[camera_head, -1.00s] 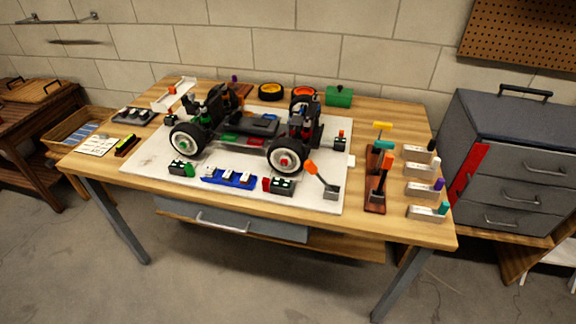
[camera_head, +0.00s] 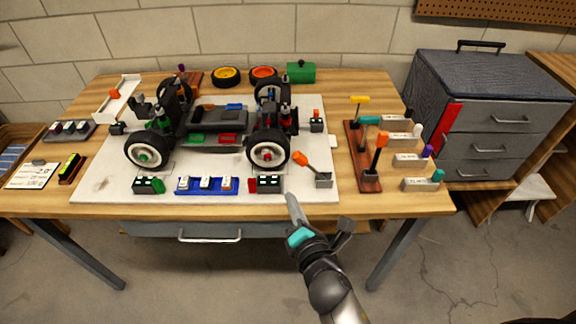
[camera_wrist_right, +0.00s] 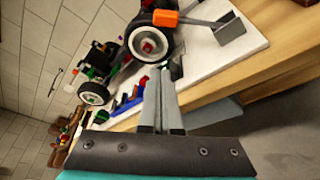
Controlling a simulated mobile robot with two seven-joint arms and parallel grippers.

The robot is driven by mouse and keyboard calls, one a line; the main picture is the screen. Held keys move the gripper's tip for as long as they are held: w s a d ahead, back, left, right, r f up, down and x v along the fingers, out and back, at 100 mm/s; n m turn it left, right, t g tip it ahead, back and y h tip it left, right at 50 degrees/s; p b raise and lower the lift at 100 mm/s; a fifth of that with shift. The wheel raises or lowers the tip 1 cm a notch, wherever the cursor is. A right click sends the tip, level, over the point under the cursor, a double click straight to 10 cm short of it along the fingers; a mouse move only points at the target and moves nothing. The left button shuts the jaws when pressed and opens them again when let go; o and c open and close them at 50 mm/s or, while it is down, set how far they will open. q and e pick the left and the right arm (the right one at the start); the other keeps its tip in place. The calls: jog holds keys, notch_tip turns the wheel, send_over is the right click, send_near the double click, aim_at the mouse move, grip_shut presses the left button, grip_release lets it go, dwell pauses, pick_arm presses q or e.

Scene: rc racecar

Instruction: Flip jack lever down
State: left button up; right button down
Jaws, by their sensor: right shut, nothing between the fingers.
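The jack lever with its orange tip (camera_head: 301,159) slants up and left from a small grey base (camera_head: 323,181) at the white mat's front right corner. In the right wrist view the orange tip (camera_wrist_right: 165,18) and the grey base (camera_wrist_right: 230,27) show near the top. My left gripper is not in view.
The RC car (camera_head: 215,125) stands on the white mat (camera_head: 100,180), its front right wheel (camera_head: 268,149) close to the lever. A black-and-white switch block (camera_head: 268,184) sits left of the lever base.

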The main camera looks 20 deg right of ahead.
aim_at(312, 168)
jog(key=b+x, duration=0.2)
jog(key=x, duration=0.8)
jog(key=shift+s+d+r+p, duration=0.2)
jog(key=shift+d+r+p, duration=0.1)
jog(key=shift+d+r, duration=0.25)
jog(key=shift+s+d+r+p, duration=0.2)
jog(key=shift+d+r+p, duration=0.1)
jog(key=shift+d+r, duration=0.35)
jog(key=shift+d, duration=0.3)
jog(key=shift+s, duration=0.1)
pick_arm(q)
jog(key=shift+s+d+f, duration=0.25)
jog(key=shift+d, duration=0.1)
pick_arm(e)
jog(key=shift+r, duration=0.1)
